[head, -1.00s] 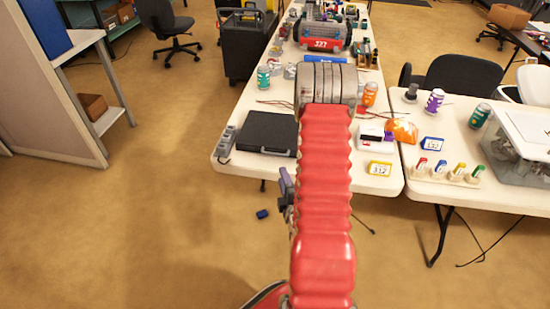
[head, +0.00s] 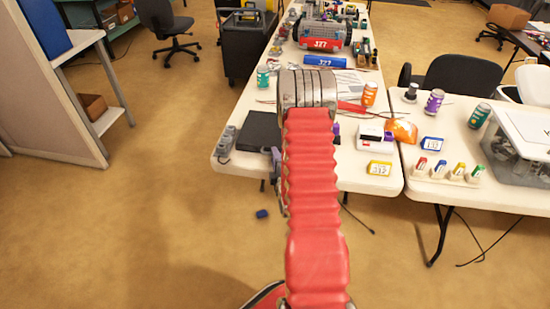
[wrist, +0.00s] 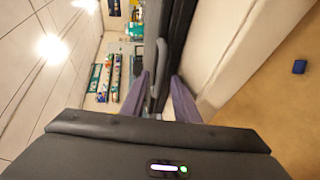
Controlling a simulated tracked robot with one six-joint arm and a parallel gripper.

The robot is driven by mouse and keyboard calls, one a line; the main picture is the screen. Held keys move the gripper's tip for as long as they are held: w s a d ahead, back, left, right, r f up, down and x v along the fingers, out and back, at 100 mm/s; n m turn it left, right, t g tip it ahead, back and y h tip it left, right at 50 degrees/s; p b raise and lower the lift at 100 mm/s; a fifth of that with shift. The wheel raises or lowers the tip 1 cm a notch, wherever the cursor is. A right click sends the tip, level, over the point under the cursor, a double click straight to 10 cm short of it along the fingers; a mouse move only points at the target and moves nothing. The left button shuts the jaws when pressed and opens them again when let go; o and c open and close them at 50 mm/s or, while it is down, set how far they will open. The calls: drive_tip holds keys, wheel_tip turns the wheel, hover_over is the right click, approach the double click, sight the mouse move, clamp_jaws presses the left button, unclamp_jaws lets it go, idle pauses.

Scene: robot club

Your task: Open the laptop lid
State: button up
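The laptop (head: 258,131) is a dark, flat, closed slab near the front left corner of the white table in the head view. My arm hides its right part. In the wrist view, which is turned on its side, the laptop (wrist: 178,45) shows edge-on as a dark strip with a thin seam. My gripper (wrist: 158,98) is open, with two purple fingers apart. The laptop's edge lies ahead between them, one finger on each side. I cannot tell whether they touch it. In the head view the gripper is mostly hidden behind my arm.
Grey blocks (head: 225,141) stand left of the laptop. The white table's edge (wrist: 222,45) runs close to the right finger in the wrist view. A small blue object (head: 262,214) is on the floor.

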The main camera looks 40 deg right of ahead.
drive_tip(key=shift+w+d, duration=0.1)
drive_tip(key=shift+w, duration=0.1)
drive_tip(key=shift+c, duration=0.7)
clamp_jaws()
drive_tip(key=shift+f, duration=0.1)
